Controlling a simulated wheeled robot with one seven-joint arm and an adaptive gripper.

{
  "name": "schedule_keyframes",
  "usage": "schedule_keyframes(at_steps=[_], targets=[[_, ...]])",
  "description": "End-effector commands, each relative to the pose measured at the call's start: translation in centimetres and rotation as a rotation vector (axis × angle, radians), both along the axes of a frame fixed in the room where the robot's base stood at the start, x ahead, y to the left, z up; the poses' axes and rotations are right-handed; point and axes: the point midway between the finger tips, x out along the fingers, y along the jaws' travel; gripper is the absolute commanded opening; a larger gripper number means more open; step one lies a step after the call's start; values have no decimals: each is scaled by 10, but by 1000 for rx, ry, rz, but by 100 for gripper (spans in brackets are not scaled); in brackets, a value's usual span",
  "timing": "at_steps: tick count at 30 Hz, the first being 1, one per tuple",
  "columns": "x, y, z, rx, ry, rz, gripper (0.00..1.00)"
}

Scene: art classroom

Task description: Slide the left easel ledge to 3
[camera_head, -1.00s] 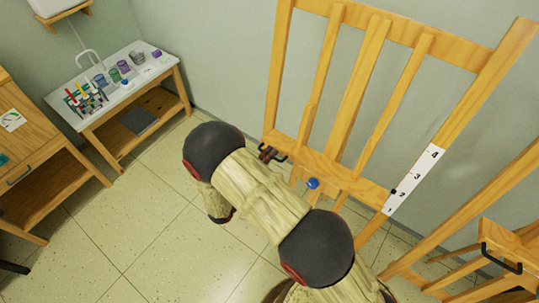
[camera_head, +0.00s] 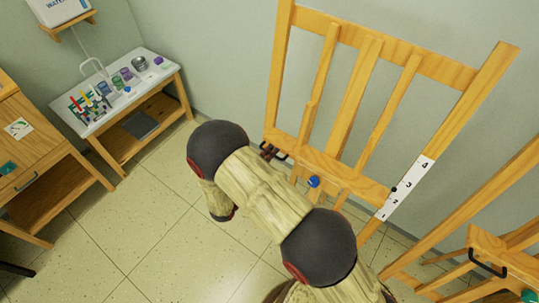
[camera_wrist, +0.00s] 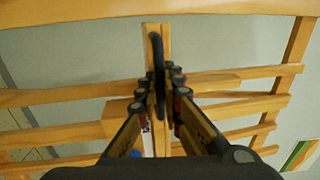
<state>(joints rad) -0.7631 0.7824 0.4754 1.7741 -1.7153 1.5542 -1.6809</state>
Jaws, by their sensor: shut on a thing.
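The left easel's wooden ledge (camera_head: 335,172) runs across the easel in the head view, with a blue knob (camera_head: 313,181) on its front. A black pointer (camera_head: 393,189) at its right end lies beside the white number strip (camera_head: 408,187), about halfway between 2 and 3. My gripper (camera_head: 268,152) is at the ledge's left end, partly hidden by my arm. The wrist view shows my gripper (camera_wrist: 160,100) shut on the ledge's black handle (camera_wrist: 156,60).
A second easel with a black handle (camera_head: 487,262) stands at the right. A white-topped table (camera_head: 118,95) with jars and a wooden cabinet (camera_head: 50,150) stand at the left. Tiled floor between them and the easel is clear.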

Motion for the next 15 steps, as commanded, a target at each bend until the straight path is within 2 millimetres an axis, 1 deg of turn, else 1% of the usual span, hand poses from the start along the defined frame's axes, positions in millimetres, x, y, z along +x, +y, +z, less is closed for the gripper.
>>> schedule_keyframes(at_steps=[1, 6, 10, 15], targets=[[2, 0, 16, 1, -6, -2, 0], [6, -3, 39, 2, -8, -2, 0], [7, -4, 47, 2, -7, -1, 0], [7, -4, 45, 1, -5, 0, 0]])
